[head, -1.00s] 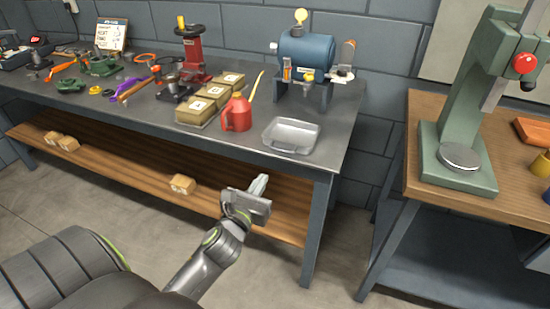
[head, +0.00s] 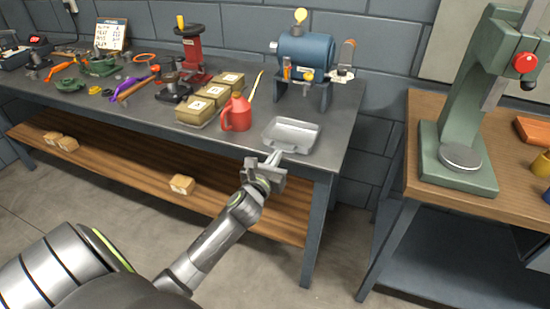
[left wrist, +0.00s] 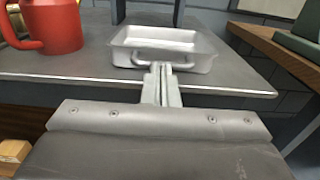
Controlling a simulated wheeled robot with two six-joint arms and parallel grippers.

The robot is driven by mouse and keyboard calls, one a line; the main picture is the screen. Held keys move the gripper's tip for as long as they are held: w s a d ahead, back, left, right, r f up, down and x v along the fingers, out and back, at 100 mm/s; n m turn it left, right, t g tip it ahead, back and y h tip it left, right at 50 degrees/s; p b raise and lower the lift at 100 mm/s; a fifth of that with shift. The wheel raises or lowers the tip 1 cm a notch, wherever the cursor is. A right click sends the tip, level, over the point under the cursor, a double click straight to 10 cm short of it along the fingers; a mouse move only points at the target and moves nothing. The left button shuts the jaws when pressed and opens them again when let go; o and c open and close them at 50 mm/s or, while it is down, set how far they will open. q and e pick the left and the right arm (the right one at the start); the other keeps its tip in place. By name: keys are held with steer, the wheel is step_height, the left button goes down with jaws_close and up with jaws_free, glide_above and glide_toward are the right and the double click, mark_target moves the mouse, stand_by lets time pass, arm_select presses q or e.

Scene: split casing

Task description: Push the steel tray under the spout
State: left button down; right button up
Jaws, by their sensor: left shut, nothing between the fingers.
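The steel tray (head: 303,133) is shallow and open-topped and stands on the dark workbench near its front edge. It also shows in the left wrist view (left wrist: 185,50), with a looped handle on its near side. My left gripper (head: 274,157) is shut and empty at the tray's near side. In the left wrist view the fingertips (left wrist: 160,68) are right at the handle; I cannot tell whether they touch it. A brass-coloured spout (head: 308,75) shows on the front of the blue tank (head: 306,52), behind the tray. My right gripper is not in view.
A red can (head: 237,115) stands just left of the tray, also seen in the left wrist view (left wrist: 55,25). Cardboard boxes (head: 195,110) are further left. Bare bench top lies between tray and tank. A wooden table (head: 420,110) with a green press stands right.

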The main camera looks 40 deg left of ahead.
mark_target(283, 145)
arm_select(q)
steer(key=p+x, duration=0.1)
steer(key=x, duration=0.5)
steer(key=shift+w+a, duration=0.15)
steer(key=shift+w, duration=0.05)
